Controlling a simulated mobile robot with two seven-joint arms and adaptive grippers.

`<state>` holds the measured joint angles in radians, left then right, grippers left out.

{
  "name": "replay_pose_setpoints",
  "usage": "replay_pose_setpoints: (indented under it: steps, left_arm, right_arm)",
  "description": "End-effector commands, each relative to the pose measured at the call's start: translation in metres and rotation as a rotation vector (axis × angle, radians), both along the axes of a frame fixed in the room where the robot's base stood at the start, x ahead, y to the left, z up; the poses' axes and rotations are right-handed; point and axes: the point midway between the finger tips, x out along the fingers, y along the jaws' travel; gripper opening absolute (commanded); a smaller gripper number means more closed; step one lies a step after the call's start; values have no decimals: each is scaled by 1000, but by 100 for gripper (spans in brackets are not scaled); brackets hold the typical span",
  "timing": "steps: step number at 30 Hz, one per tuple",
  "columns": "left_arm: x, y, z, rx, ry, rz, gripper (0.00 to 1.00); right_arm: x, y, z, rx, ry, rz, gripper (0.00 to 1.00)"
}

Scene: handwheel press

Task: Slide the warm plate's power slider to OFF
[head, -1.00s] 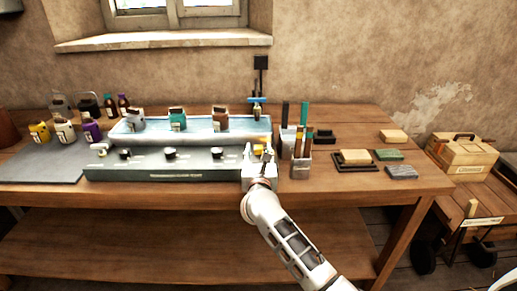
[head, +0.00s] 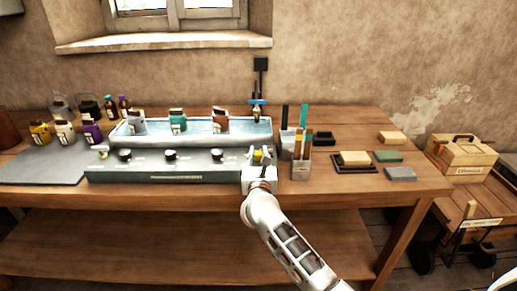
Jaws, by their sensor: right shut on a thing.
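The warm plate (head: 130,175) is a long dark green-grey unit on the bench, with several black knobs on its sloped front panel. Its basin (head: 190,135) holds small pots in a row. My right gripper (head: 260,155) is at the right end of the front panel, shut on a small yellow part, which I take to be the power slider (head: 259,154). The fingers cover most of that part, so its position along its track cannot be read. My left gripper is not in view.
A holder (head: 301,168) with upright sticks stands just right of my right gripper. A tray with a tan block (head: 354,157) and several blocks lie further right. Bottles and small jugs stand on the left. The bench's right front is clear.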

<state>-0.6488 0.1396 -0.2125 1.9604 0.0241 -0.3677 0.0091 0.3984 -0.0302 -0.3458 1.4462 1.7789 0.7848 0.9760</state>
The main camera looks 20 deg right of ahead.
Motion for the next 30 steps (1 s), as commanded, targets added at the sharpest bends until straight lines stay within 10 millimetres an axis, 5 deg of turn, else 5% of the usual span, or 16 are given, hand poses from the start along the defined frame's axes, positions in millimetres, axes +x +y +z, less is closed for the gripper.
replay_pose_setpoints:
  steps: [6, 17, 18, 19, 30]
  left_arm:
    - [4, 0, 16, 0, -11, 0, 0]
    - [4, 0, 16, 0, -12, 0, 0]
    - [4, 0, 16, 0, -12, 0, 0]
    - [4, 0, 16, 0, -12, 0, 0]
    - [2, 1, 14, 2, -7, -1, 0]
  right_arm:
    - [-30, 9, 1, 2, 3, 0, 0]
    - [-35, 11, -2, 1, 4, 0, 0]
    - [-35, 11, -2, 1, 4, 0, 27]
    - [-35, 11, -2, 1, 4, 0, 35]
    - [-35, 10, -1, 1, 3, 0, 38]
